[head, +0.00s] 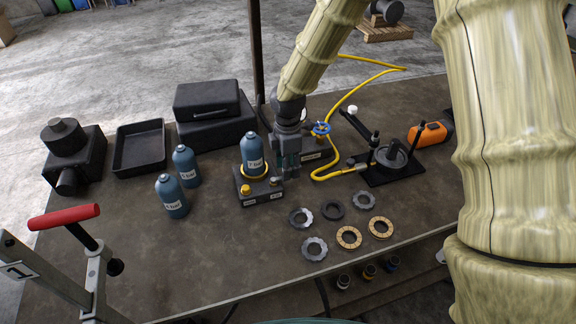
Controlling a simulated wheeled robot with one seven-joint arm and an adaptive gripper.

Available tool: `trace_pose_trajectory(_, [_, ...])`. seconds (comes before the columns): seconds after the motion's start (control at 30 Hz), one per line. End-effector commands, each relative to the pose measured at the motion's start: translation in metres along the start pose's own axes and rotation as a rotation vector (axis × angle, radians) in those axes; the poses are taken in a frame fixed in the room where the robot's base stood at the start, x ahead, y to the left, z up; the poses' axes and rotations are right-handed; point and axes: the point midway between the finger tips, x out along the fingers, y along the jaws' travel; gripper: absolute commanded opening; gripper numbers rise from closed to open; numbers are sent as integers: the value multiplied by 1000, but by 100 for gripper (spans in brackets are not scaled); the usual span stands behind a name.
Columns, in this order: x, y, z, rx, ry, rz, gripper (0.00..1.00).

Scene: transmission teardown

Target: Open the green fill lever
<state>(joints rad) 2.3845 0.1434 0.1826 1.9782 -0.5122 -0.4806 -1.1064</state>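My gripper (288,166) points down at the middle of the table, just right of a blue bottle (252,158). The bottle stands upright in a dark fill block (262,198) with a yellow ring and a yellow knob (246,190). My fingertips are close to the block's right side; I cannot tell whether they touch it. I cannot make out a green lever; my gripper hides part of that area. Whether the fingers are open or shut is too small to tell.
Right of my gripper are a blue valve wheel (320,128), a yellow hose (328,172) and a black press stand (388,172). Two blue bottles (171,197) (186,166) stand left. Several rings (349,237) lie in front. A black tray (140,150) is at left.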

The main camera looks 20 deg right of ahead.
Motion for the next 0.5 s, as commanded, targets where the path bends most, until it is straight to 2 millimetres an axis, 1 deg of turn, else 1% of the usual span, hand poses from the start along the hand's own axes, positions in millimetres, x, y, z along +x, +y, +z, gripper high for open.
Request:
trace_pose_trajectory(0.2, [5, -9, 1, 2, 0, 11, 37])
trace_pose_trajectory(0.5, [13, 0, 1, 0, 0, 4, 37])
